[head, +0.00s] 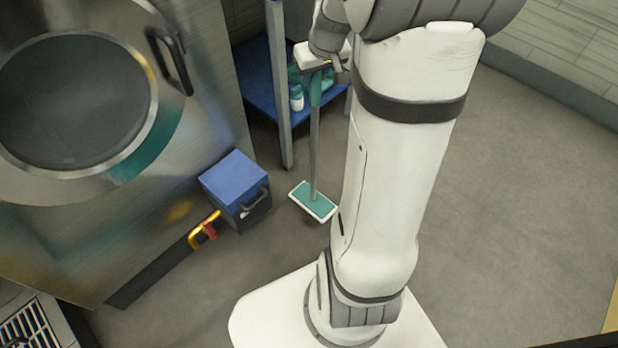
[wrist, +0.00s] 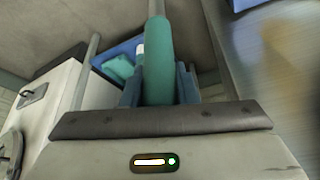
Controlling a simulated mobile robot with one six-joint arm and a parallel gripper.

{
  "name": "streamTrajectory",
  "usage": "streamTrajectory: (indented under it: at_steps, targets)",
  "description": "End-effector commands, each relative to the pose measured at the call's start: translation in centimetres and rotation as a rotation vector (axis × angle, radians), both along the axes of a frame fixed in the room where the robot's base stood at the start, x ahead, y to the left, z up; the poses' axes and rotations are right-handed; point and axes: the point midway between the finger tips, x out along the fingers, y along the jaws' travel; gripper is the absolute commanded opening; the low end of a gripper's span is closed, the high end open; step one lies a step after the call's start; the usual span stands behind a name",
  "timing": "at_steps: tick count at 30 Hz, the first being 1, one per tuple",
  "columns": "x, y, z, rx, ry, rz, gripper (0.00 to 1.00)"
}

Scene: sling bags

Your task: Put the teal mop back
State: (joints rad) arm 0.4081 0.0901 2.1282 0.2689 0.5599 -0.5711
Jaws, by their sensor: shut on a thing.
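The teal mop (head: 313,199) stands roughly upright in the head view, its flat teal head with a white edge at or just above the grey floor. Its thin grey pole rises to a teal grip, which also shows large in the wrist view (wrist: 158,60). My gripper (head: 318,72) is shut around this grip near the top of the mop; its two blue-grey fingers (wrist: 160,88) flank the grip in the wrist view. The head view does not show clearly whether the mop head touches the floor. My arm may hide part of the area behind it.
A blue shelf (head: 262,88) with grey posts stands behind the mop, holding teal and white bottles (head: 296,97). A blue-topped box (head: 234,180) sits left of the mop head, beside a large metal machine (head: 190,120) and a yellow pipe with a red part (head: 205,231). Open floor lies right.

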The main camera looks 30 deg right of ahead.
Motion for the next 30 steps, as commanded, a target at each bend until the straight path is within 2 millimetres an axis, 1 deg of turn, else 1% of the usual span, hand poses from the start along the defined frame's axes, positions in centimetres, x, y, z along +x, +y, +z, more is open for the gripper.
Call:
streamTrajectory:
  at_steps: [2,4,9,16,22,24,30]
  targets:
    - [0.0,0.0,-0.4,0.0,-0.001,0.0,0.0]
    - [0.0,0.0,-1.2,0.0,0.0,0.0,0.0]
    - [0.0,0.0,-4.2,0.001,0.001,-0.001,0.0]
    - [0.0,-0.1,-6.3,-0.001,-0.001,-0.001,0.0]
    - [0.0,-0.1,-9.6,0.0,0.0,-0.002,0.0]
    - [0.0,-0.1,-10.0,-0.001,-0.001,-0.001,0.0]
    - [0.0,-0.1,-9.8,-0.001,-0.002,-0.003,0.0]
